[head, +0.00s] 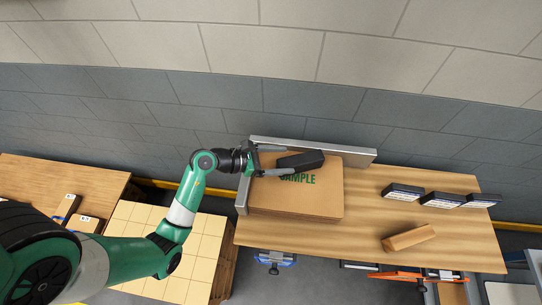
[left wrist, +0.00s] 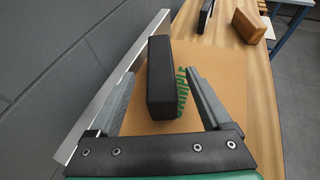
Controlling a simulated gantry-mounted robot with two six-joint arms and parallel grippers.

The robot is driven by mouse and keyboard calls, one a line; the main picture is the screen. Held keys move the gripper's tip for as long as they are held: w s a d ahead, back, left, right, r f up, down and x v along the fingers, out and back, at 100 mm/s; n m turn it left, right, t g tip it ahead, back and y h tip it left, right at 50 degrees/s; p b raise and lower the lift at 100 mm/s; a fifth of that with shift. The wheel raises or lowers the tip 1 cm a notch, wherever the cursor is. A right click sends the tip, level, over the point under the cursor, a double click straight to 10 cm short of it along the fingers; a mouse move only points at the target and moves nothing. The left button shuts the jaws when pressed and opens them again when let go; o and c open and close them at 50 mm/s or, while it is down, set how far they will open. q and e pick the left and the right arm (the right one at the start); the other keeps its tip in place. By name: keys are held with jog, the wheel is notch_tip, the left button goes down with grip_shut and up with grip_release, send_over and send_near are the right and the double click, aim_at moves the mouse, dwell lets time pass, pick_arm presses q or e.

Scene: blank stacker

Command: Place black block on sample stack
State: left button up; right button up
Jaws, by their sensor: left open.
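The black block (head: 304,160) lies on top of the brown sample stack (head: 297,202), near its back edge, partly over the green SAMPLE lettering. My left gripper (head: 270,160) comes in from the left, just above the stack. Its jaws are open, with the fingers on either side of the block's near end. In the left wrist view the black block (left wrist: 160,80) sits between the spread fingers of the left gripper (left wrist: 158,95), with a gap on both sides. It rests on the stack's flat top (left wrist: 215,70). My right gripper is not in view.
A grey metal fence (head: 350,154) runs behind and along the left of the stack. On the wooden table (head: 300,235), several black boxes (head: 403,191) stand at the right, with a brown wooden block (head: 409,238) in front. A tiled yellow surface (head: 140,220) lies to the left.

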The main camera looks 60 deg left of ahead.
pick_arm(q)
jog(key=v, duration=0.4)
jog(key=shift+s+a+r, duration=0.1)
jog(key=shift+s, duration=0.15)
